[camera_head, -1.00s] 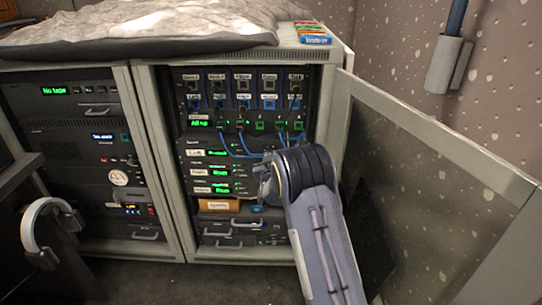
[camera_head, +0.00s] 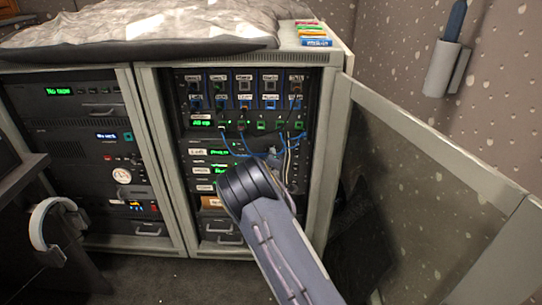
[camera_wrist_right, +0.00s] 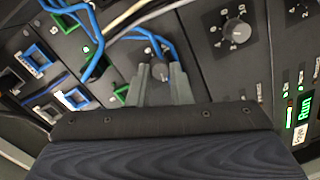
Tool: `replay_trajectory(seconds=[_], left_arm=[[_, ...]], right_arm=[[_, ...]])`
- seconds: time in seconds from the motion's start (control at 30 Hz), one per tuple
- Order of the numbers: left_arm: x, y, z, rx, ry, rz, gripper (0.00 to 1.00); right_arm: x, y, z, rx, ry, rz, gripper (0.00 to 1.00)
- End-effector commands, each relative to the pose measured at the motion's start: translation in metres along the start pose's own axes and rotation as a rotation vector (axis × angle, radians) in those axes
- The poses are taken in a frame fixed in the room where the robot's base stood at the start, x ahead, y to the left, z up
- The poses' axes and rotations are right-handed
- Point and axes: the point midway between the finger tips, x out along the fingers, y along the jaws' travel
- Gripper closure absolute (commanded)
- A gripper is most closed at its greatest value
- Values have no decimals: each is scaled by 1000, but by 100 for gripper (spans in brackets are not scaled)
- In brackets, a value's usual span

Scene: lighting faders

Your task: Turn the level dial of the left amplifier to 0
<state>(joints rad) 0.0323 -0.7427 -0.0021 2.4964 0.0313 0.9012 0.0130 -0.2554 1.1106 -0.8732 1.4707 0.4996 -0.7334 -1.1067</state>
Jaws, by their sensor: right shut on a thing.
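My right gripper (camera_wrist_right: 161,80) is shut on a small dial (camera_wrist_right: 160,70) on a dark panel in the right wrist view. Its grey fingers stand on either side of the dial and hide much of it. Numbers show around the dial, but I cannot read where it points. In the head view the right gripper (camera_head: 272,156) is in front of the amplifier rows of the open rack (camera_head: 163,150), mostly behind my arm. The row labels are too small to read surely. My left gripper is not in view.
Another black dial (camera_wrist_right: 236,32) with numbers is on the neighbouring panel. Blue cables (camera_wrist_right: 92,40) run close to the left of the gripper. A glazed door (camera_head: 430,190) stands open at the right. Headphones (camera_head: 45,225) hang at the left.

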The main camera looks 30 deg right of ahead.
Motion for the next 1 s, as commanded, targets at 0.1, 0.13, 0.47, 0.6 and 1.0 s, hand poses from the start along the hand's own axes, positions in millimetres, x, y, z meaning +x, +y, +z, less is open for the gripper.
replay_trajectory(seconds=[0.1, 0.13, 0.47, 0.6, 1.0], left_arm=[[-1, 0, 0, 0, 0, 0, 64], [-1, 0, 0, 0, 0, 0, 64], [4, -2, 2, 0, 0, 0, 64], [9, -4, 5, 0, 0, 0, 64], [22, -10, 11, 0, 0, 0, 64]], right_arm=[[0, -2, 0, -113, -6, 3, 100], [0, -2, 0, -141, -8, 5, 100], [0, -4, 0, -454, -24, 21, 100], [0, -5, 0, -579, -31, 28, 100], [0, -5, 1, -840, -47, 40, 100]])
